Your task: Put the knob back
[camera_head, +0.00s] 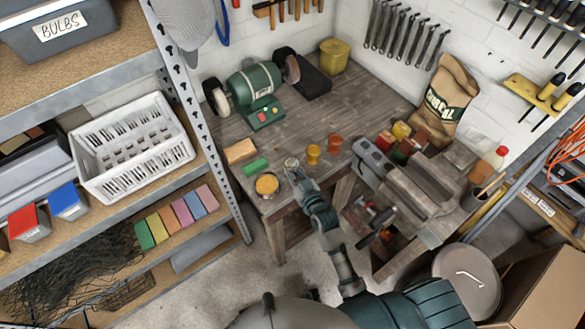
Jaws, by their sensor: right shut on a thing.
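My right gripper (292,166) is at the front left part of the wooden workbench, its arm coming up from the bottom of the view. It is shut on a small, grey, round thing at its tip, which looks like the knob (290,161); the fingers hide part of it. The large grey vise (415,185) is on the right side of the bench, well apart from the gripper. I cannot make out the knob's seat on it. My left gripper is not in view.
A green bench grinder (255,85) stands behind. Shelving (205,110) borders the left. The bench middle is clear.

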